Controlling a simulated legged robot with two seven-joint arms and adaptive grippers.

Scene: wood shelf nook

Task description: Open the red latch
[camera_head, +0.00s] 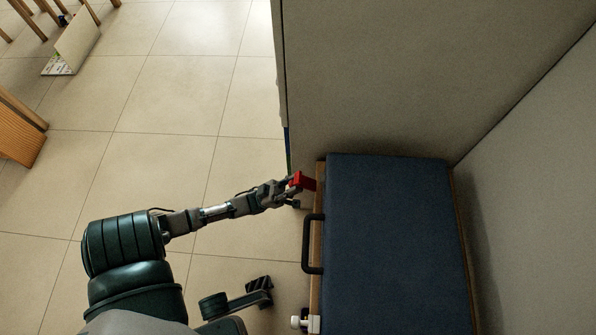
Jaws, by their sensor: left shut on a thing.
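The red latch (306,181) is at the far left corner of a blue-topped wooden box. My left gripper (294,187) reaches it from the left and is shut on it. The fingers partly cover the latch, so I cannot tell its exact position. The box's lid (395,235) lies flat, and a dark handle (311,244) sits on its left side. My right gripper is not in view.
A white fitting (307,322) is on the box's left side near the bottom edge. Grey panels (400,80) stand behind and to the right of the box. Tiled floor (150,120) is open to the left, with wooden furniture legs farther off.

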